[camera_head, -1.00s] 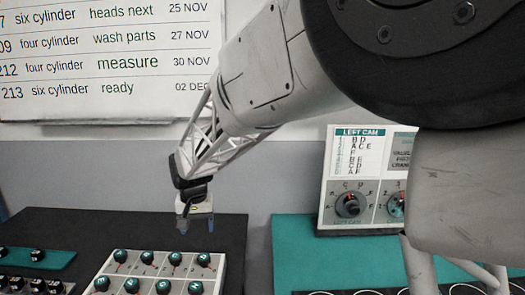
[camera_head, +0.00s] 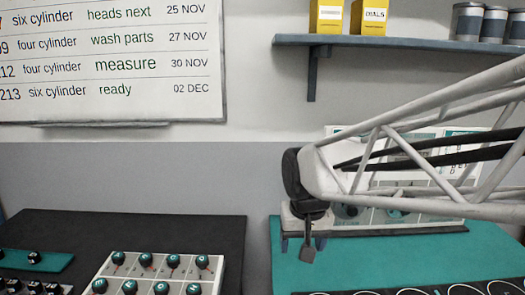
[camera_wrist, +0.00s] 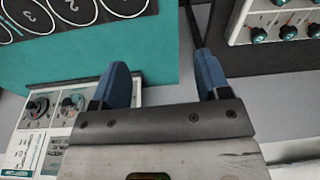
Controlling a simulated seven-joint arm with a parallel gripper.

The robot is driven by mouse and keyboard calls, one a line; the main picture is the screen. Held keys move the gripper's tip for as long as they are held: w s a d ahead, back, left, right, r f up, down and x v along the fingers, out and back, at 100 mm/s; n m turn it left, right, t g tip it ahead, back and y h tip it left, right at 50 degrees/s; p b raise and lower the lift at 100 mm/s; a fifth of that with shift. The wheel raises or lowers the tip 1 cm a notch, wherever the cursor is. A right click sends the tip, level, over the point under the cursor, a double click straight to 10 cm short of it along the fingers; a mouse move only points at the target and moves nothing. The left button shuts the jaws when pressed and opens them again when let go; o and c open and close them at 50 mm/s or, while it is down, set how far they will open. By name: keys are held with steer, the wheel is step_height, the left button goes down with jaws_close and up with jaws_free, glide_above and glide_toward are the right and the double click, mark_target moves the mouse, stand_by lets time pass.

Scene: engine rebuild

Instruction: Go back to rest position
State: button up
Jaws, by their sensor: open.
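My gripper (camera_head: 298,242) hangs at the end of my arm at the right of the head view, in front of the white dial panel (camera_head: 400,215) and over the left part of the teal mat (camera_head: 360,262). In the wrist view my gripper (camera_wrist: 163,78) shows two blue fingers spread wide apart. Nothing is between them.
A white tray (camera_head: 165,270) of teal-topped knobs lies on the black mat (camera_head: 120,230) at the left. A teal strip (camera_head: 45,262) lies further left. A shelf (camera_head: 400,42) with yellow boxes and grey cans is on the wall, beside a whiteboard (camera_head: 110,60).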

steer(key=s+d+f, duration=0.2)
steer(key=s+d, duration=0.8)
steer(key=s, duration=0.5)
steer(key=shift+s+m+t+h, duration=0.15)
steer(key=shift+m+t+h, duration=0.15)
steer(key=shift+m+t, duration=0.1)
stand_by(2.3)
